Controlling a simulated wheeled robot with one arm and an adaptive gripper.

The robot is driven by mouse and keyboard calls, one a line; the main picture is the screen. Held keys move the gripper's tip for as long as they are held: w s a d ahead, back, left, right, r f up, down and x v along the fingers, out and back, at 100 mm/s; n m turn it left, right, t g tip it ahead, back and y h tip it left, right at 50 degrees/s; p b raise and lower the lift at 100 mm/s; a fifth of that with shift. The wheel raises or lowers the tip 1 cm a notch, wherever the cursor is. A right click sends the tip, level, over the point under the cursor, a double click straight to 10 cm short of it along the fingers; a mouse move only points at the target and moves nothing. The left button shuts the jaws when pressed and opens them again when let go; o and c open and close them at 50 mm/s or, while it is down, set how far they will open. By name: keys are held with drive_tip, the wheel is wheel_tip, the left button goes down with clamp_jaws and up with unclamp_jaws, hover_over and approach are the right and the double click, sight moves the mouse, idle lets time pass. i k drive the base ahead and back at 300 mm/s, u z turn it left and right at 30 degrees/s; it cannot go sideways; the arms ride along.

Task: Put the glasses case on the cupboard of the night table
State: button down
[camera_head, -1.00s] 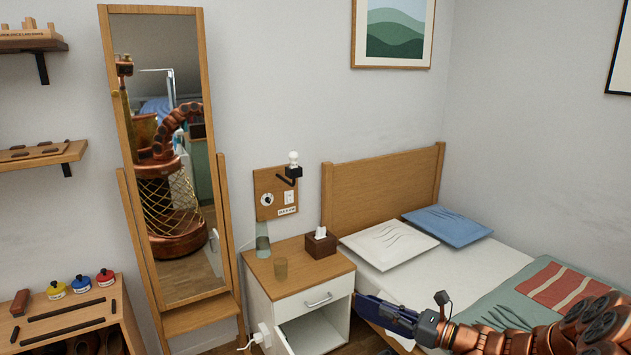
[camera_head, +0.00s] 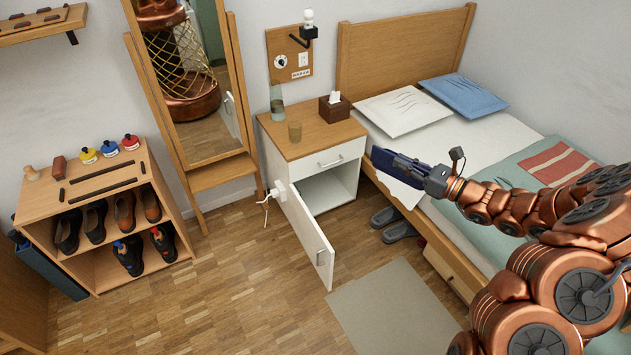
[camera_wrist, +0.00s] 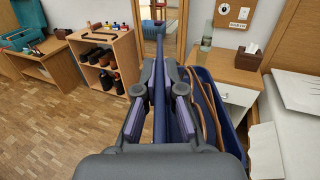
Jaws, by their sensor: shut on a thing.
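My gripper (camera_head: 436,180) is shut on the dark blue glasses case (camera_head: 398,164), held in the air at the right of the night table (camera_head: 312,138), by the bed's edge. In the wrist view, my gripper (camera_wrist: 160,82) pinches a thin blue part of the case. The blue shell of the case (camera_wrist: 236,135) spreads to the right and looks open, with tan edges inside. The night table's lower cupboard (camera_head: 325,190) is open and looks empty where I can see in. Its white door (camera_head: 308,238) stands swung out toward the front left. The drawer above is shut.
Slippers (camera_head: 392,224) lie beside the bed. The floor before the door is clear.

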sight(316, 196)
drive_tip(key=z, duration=1.55)
drive_tip(key=i, duration=1.15)
drive_tip(key=u, duration=3.1)
